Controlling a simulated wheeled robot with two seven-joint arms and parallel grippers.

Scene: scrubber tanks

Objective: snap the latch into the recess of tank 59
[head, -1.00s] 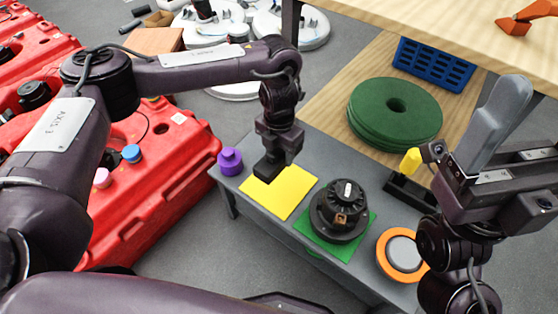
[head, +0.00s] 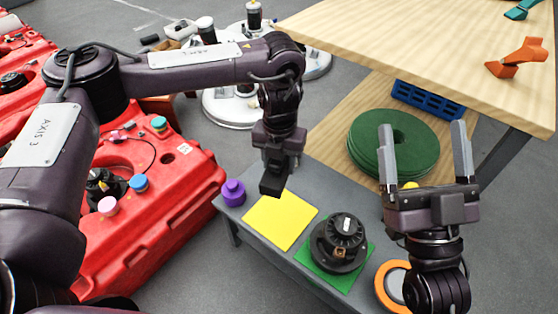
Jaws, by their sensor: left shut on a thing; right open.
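My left gripper (head: 276,165) points down above the far edge of the yellow mat (head: 272,224). It is shut on a dark blocky piece (head: 271,184); its fingers are hard to make out, and I cannot tell whether the piece is the latch. My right gripper (head: 426,150) is open and empty, its two pale grey fingers pointing up in front of the green discs. Red tanks stand on the left. The nearest red tank (head: 178,180) has blue, pink and teal caps and a small white label too small to read, so I cannot tell which tank is 59. No recess is clear.
A grey bench (head: 232,212) holds a purple knobbed piece (head: 233,192), a black round motor-like unit (head: 342,238) on a green mat, and an orange ring (head: 391,284). Green discs (head: 370,158) and a blue crate (head: 432,102) lie on a wooden shelf. An orange piece (head: 518,58) lies on the wooden table.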

